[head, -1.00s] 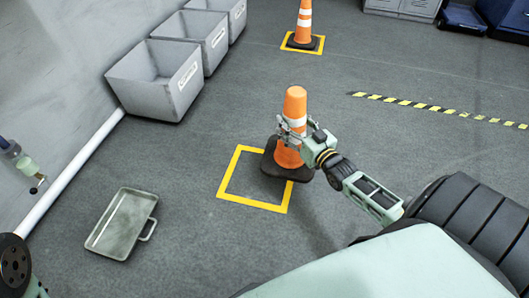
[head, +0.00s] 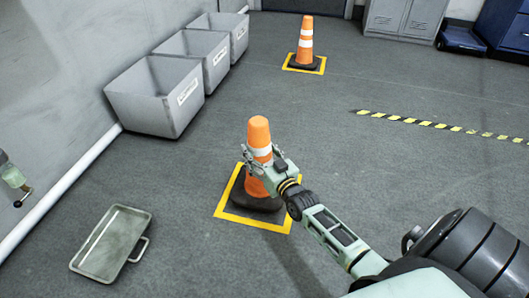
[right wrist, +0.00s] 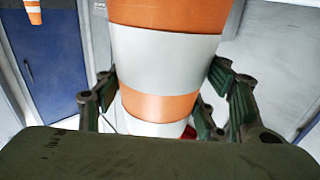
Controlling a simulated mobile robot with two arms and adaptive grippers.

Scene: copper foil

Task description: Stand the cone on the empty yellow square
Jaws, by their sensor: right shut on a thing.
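The orange cone with white bands (head: 258,134) is upright in my right gripper (head: 262,164), whose fingers close around its middle. In the right wrist view the cone (right wrist: 160,65) fills the space between the fingers (right wrist: 160,110). Its dark base lies within the yellow square outline (head: 252,223) as seen from the head, toward the square's far side. The near part of the square shows bare floor. I cannot tell whether the base touches the floor. My left gripper is out of view.
A second cone (head: 306,37) stands on another yellow square (head: 320,69) at the back. Grey bins (head: 150,100) line the left wall. A metal tray (head: 110,243) lies on the floor at lower left. Striped tape (head: 430,123) crosses the open floor at right.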

